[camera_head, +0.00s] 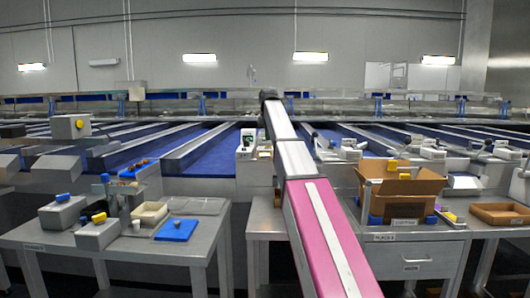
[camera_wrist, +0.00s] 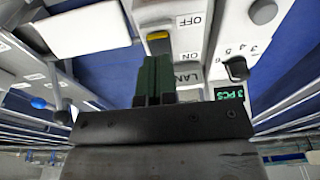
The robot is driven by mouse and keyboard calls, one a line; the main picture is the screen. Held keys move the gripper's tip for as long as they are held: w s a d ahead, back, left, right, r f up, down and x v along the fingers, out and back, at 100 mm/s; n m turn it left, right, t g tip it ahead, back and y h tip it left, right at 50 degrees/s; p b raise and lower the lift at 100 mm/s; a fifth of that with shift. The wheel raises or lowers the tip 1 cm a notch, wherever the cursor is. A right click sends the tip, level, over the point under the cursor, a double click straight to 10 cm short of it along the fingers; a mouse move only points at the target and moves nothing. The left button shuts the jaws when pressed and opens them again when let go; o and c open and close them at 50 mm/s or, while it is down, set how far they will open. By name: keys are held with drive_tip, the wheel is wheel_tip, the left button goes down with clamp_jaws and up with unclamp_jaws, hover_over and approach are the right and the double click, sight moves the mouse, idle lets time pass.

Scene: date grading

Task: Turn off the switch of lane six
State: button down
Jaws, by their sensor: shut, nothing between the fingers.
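In the wrist view, a white control panel (camera_wrist: 212,60) carries a yellow switch part (camera_wrist: 158,36) in a dark surround, beside the words OFF and ON. The word LANE is partly readable below them, but its number is hidden. My gripper (camera_wrist: 154,60) has its two dark green fingers together and empty, with the tips just short of the yellow part in the picture. I cannot tell whether they touch it or which way the switch is set. In the head view, a white lane box (camera_head: 247,143) stands left of my arm; my gripper is not distinguishable there.
The panel also has a black dial (camera_wrist: 237,68), a green display (camera_wrist: 229,94) reading 3 PCS, and a grey knob (camera_wrist: 263,11). Blue lanes (camera_head: 215,155) run behind. A left table (camera_head: 130,243) holds small boxes and trays; a cardboard box (camera_head: 400,185) stands at right.

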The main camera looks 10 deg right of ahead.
drive_tip(key=shift+f, duration=1.25)
idle(0.9)
drive_tip(key=shift+r, duration=3.5)
